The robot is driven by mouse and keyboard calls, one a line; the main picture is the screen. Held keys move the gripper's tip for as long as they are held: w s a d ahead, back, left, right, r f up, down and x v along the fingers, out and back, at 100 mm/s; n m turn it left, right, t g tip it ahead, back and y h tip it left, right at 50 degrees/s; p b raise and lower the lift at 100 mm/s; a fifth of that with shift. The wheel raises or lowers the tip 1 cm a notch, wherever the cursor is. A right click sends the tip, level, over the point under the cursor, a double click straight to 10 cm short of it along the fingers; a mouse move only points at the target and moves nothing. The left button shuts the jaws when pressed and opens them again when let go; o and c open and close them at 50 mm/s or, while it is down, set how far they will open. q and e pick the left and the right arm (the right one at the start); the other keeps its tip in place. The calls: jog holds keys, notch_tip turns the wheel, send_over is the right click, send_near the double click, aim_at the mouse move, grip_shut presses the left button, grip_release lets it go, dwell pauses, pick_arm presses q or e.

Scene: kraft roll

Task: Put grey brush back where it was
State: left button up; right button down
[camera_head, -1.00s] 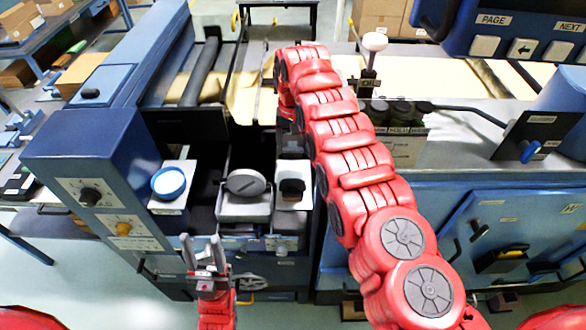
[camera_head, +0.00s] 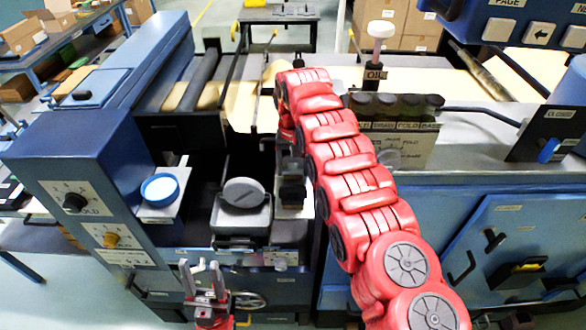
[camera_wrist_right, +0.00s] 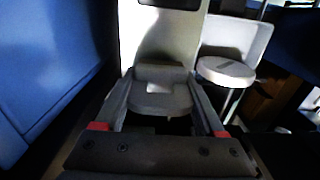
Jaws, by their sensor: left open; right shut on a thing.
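In the right wrist view my right gripper (camera_wrist_right: 160,82) is shut on a grey block-like piece (camera_wrist_right: 160,102), which I take for the grey brush. Its lower end is dim and hard to make out. In the head view my right arm reaches over the machine and bends down, hiding most of its gripper. A dark block (camera_head: 291,190) on a small pale plate (camera_head: 292,210) shows just below the arm's end; whether it is the brush or the gripper I cannot tell. My left gripper (camera_head: 200,266) is open and empty, pointing up in front of the machine.
A blue round dish (camera_head: 160,189) sits on a bracket at the left. A grey round lid (camera_head: 243,192) tops a tray in the middle. Several dark knobs (camera_head: 395,105) and a white-topped oil post (camera_head: 381,30) stand behind right. A roller (camera_head: 201,75) lies at the back.

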jog(key=shift+f+b, duration=0.4)
jog(key=shift+f, duration=0.15)
jog(key=shift+s, duration=0.1)
jog(key=shift+c, duration=0.3)
grip_release()
jog(key=shift+f, duration=0.1)
jog(key=shift+o, duration=0.3)
jog(key=shift+a, duration=0.1)
